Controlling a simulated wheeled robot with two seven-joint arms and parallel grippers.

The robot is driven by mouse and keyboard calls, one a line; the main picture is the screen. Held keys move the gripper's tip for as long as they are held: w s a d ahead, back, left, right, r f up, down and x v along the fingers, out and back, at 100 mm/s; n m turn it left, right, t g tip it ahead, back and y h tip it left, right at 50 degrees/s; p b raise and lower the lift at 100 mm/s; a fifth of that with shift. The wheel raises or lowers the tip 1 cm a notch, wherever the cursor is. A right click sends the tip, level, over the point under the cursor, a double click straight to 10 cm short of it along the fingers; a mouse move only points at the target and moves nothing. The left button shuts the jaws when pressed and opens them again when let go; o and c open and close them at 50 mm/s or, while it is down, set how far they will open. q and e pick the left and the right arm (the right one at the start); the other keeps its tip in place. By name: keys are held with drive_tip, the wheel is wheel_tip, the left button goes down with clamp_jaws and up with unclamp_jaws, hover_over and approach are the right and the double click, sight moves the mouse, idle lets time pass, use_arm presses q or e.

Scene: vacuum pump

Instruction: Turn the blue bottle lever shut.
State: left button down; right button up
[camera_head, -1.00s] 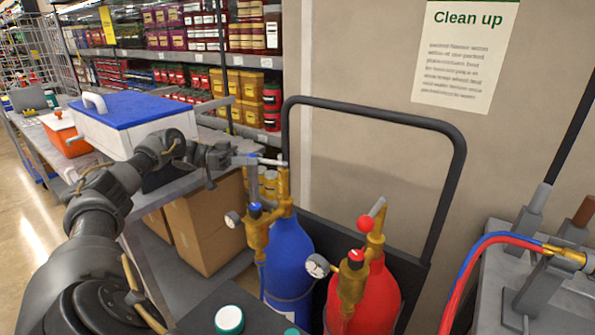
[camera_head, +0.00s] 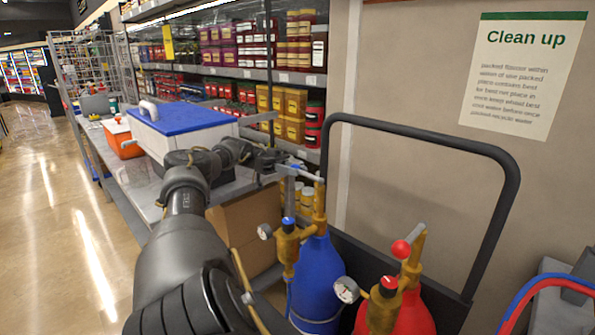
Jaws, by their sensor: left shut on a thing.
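The blue bottle (camera_head: 318,285) stands upright in the dark cart, with a brass valve (camera_head: 320,205) on top. A small grey lever (camera_head: 312,178) with a bit of blue at its left end sits at the valve's top. My left gripper (camera_head: 292,176) has come in from the left and is shut on the lever at that blue end. The fingers hide part of the lever. My right gripper is not in view.
A red bottle (camera_head: 412,312) with its own lever and red ball stands close on the right. The cart's black handle frame (camera_head: 430,138) arches behind both bottles. A table (camera_head: 140,185) with a blue-lidded cooler (camera_head: 185,120) lies to the left, under my arm.

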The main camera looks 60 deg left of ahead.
use_arm(q)
drive_tip(key=c, duration=1.1)
unclamp_jaws()
drive_tip(key=shift+f, duration=0.1)
